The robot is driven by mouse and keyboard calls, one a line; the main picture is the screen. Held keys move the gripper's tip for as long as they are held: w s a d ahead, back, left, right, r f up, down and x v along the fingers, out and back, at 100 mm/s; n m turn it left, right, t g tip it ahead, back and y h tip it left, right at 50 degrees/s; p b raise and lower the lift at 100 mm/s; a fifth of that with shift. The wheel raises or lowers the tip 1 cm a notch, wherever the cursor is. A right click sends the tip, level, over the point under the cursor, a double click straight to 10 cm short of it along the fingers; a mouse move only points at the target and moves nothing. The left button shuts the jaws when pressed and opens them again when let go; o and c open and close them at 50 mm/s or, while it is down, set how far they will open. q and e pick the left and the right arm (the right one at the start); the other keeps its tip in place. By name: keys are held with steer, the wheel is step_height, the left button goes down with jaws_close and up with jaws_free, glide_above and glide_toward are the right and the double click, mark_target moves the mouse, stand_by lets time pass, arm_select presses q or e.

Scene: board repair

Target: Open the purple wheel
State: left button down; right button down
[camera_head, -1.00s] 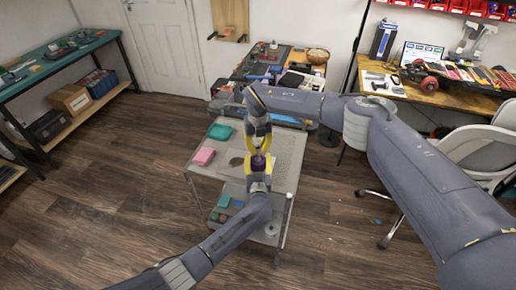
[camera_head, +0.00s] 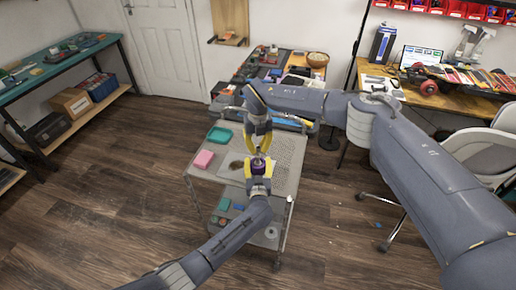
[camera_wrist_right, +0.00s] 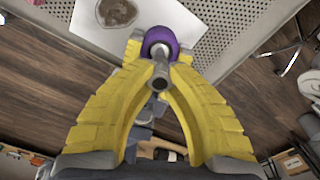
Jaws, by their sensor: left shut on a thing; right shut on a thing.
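The purple wheel (camera_head: 258,169) is held upright above the cart by my left gripper (camera_head: 257,178), whose yellow fingers close around it from below. My right gripper (camera_head: 261,148) reaches down from above, just over the wheel. In the right wrist view the yellow fingertips of my right gripper (camera_wrist_right: 160,62) are shut on a small grey metal cylinder (camera_wrist_right: 160,74), which lies in line with the purple wheel (camera_wrist_right: 160,42). I cannot tell whether the cylinder still touches the wheel.
The grey cart (camera_head: 288,160) carries a teal tray (camera_head: 219,136), a pink block (camera_head: 203,159) and a white sheet with a brown round patch (camera_head: 236,165). A cluttered workbench (camera_head: 440,98) and white chair (camera_head: 480,150) stand to the right. Floor at left is free.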

steer(key=shift+r, duration=2.05)
arm_select(q)
steer(key=shift+c, duration=2.1)
jaws_free()
steer(key=shift+s, duration=0.1)
